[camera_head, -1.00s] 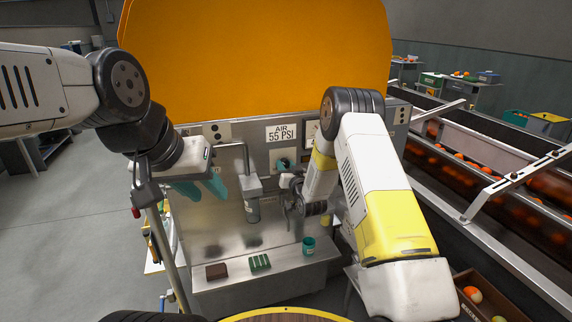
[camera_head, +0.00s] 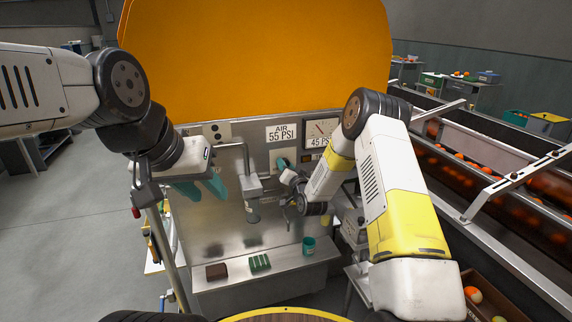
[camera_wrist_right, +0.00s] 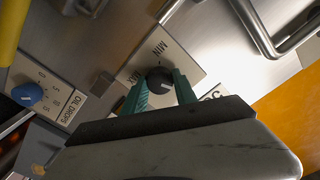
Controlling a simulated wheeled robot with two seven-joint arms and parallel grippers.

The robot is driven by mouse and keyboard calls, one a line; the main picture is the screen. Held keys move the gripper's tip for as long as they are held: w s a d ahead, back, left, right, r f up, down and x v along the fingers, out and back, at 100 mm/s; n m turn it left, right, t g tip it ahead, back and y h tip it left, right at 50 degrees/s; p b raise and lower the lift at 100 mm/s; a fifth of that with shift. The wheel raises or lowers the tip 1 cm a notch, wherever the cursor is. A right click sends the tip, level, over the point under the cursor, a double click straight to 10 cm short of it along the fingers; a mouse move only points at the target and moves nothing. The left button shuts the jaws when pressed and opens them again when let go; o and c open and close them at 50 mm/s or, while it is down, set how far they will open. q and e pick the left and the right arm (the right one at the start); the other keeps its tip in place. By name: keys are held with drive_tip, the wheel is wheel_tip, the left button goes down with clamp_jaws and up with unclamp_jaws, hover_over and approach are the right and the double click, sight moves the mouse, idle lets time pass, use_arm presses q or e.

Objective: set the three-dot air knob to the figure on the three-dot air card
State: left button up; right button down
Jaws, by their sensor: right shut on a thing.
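My right gripper (camera_wrist_right: 160,88) is shut on a dark round knob (camera_wrist_right: 159,78), one teal finger on each side. The knob sits on a pale plate (camera_wrist_right: 178,53) marked MIN, with a second, partly covered mark. In the head view, my right gripper (camera_head: 282,161) reaches the machine's front panel, and the knob is mostly hidden. An air card (camera_head: 281,133) above it reads "AIR 55 PSI"; I cannot make out dots on it. A gauge (camera_head: 320,130) to its right has a "45 PSI" label (camera_head: 320,142). My left gripper (camera_head: 203,189) hangs left of the panel, its teal fingers apart and empty.
A blue knob (camera_wrist_right: 27,94) on an OIL DROPS plate (camera_wrist_right: 57,100) is at the left of the wrist view. A metal pipe and spout (camera_head: 252,184) stand between my grippers. A brown block (camera_head: 217,271), green rack (camera_head: 259,263) and teal cup (camera_head: 309,246) are on the shelf below.

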drive_tip(key=shift+m, duration=1)
drive_tip(key=c, duration=1)
unclamp_jaws()
drive_tip(key=shift+o, duration=0.2)
drive_tip(key=v, duration=0.8)
